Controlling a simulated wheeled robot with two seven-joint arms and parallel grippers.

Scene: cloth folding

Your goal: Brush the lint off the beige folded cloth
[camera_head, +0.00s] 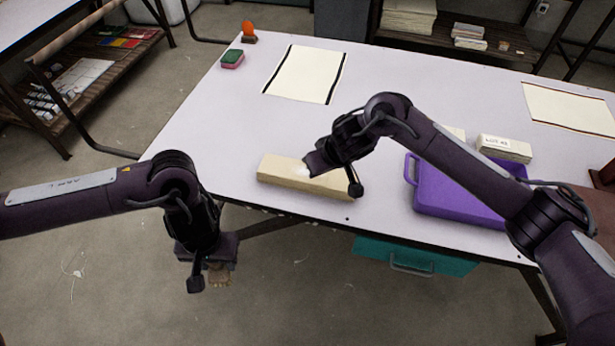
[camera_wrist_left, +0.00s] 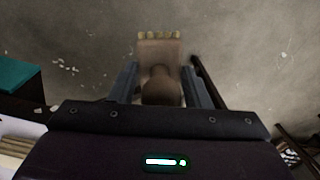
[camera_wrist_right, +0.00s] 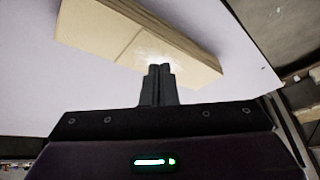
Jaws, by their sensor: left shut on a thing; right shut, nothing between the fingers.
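The beige folded cloth (camera_head: 278,172) lies as a long flat block near the table's front edge; it also shows in the right wrist view (camera_wrist_right: 95,30). A pale patch of lint (camera_wrist_right: 150,55) lies on its top. My right gripper (camera_wrist_right: 160,70) is shut and empty, with its tips at the cloth beside the lint; I cannot tell whether they touch it. My left gripper (camera_head: 216,264) is shut on a wooden brush (camera_wrist_left: 160,60), its pale bristles pointing away from the gripper. It holds the brush off the table's front edge, over the floor.
A purple tray (camera_head: 412,180) stands right of the cloth, with a block labelled LOT 42 (camera_head: 504,149) behind it. A bordered sheet (camera_head: 305,73), a green-and-pink sponge (camera_head: 232,59) and an orange-topped object (camera_head: 248,30) lie farther back. The table left of the cloth is clear.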

